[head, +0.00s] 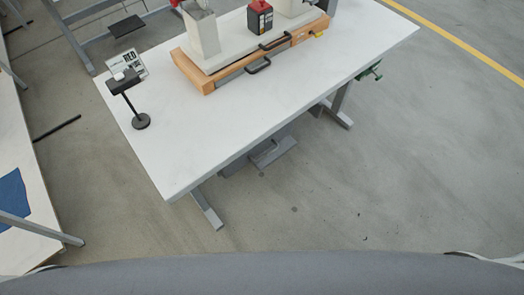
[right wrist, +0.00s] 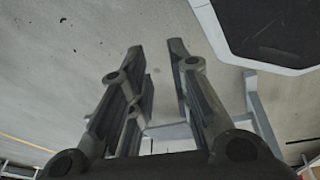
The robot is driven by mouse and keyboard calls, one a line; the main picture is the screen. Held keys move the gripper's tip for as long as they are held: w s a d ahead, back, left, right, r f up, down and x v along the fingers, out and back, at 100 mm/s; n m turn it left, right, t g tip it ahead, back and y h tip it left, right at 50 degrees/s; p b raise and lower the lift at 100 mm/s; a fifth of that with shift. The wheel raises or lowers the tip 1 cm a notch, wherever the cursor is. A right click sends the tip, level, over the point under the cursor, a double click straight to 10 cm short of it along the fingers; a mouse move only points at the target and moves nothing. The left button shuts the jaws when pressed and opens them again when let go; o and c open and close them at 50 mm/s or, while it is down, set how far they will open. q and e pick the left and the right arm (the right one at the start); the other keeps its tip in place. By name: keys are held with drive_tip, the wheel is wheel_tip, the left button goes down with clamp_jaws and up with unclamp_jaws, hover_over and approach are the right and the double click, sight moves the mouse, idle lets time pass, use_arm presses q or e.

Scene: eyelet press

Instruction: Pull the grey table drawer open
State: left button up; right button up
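A wooden-framed base (head: 208,85) stands on the white table (head: 240,108) in the head view. A second black handle (head: 275,43) sits on the wooden part further right. My right gripper (right wrist: 157,52) shows in the right wrist view, its two fingers apart with nothing between them. The floor lies beyond it; the drawer is not in that view. My left gripper is in neither view.
A red and black box (head: 260,17) and a pale upright block (head: 203,34) are on the base. A grey object (head: 272,152) is under the table's front edge. The front tabletop is clear.

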drive_tip(key=w+a+r+n+t+y+b, duration=0.1)
drive_tip(key=w+r+n+t, duration=0.1)
drive_tip(key=w, duration=0.5)
drive_tip(key=w+r+n+t+b, duration=0.1)
drive_tip(key=w+r+n+t, duration=0.15)
drive_tip(key=w, duration=0.45)
drive_tip(key=n+t+y+b, duration=0.45)
drive_tip(key=n+y, duration=0.35)
drive_tip(key=n, duration=0.9)
approach(266, 154)
drive_tip(key=shift+m, duration=0.25)
drive_tip(key=x, duration=1)
drive_tip(key=shift+f, duration=0.3)
clamp_jaws()
